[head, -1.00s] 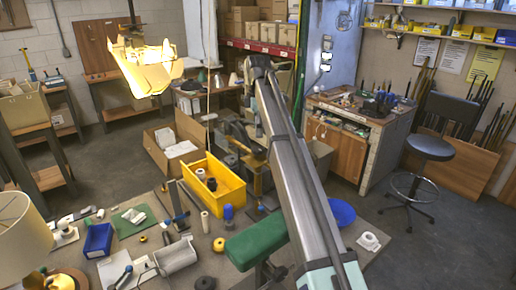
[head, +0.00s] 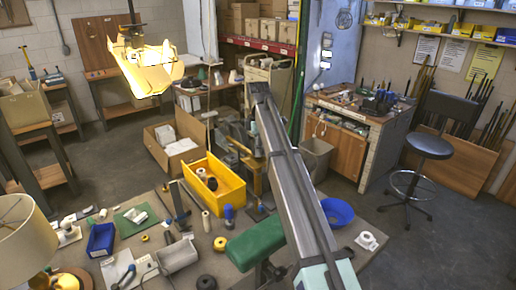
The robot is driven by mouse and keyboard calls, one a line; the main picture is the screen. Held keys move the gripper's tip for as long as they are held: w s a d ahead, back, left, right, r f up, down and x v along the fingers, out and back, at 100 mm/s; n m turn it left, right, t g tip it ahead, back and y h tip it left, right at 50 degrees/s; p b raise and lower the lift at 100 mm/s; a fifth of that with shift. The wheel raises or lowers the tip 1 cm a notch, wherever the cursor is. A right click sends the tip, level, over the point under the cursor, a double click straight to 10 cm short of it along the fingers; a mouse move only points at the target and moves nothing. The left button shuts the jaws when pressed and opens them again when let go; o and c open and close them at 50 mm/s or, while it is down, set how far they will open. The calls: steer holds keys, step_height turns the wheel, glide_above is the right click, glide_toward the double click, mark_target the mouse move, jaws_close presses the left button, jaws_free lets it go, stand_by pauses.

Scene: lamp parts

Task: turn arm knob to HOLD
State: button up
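No arm knob and no HOLD marking can be made out in the head view. A lamp with a cream shade (head: 26,242) stands at the lower left, cut off by the picture edge. A bright yellow lamp-like fixture (head: 148,65) hangs at the upper left. A long grey beam (head: 292,180) with a pale teal lower end, which looks like my own arm, rises from the bottom across the workbench (head: 205,262). I cannot make out my gripper or its fingers. The beam hides part of the bench behind it.
The bench bears a yellow bin (head: 213,183), a green padded piece (head: 257,240), a blue bowl (head: 338,211), a white roll (head: 367,241) and a small blue tray (head: 100,239). A stool (head: 428,147) and a wooden cabinet (head: 335,148) stand to the right. Floor between is clear.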

steer(key=shift+c, duration=1.3)
steer(key=shift+f+m, duration=0.1)
steer(key=shift+m, duration=0.2)
steer(key=m+b, duration=0.1)
steer(key=m, duration=0.7)
steer(key=shift+s+m+b, duration=0.1)
steer(key=shift+m+b, duration=0.25)
steer(key=shift+m, duration=0.05)
steer(key=m, duration=0.5)
steer(key=shift+b, duration=0.3)
steer(key=shift+m, duration=2.8)
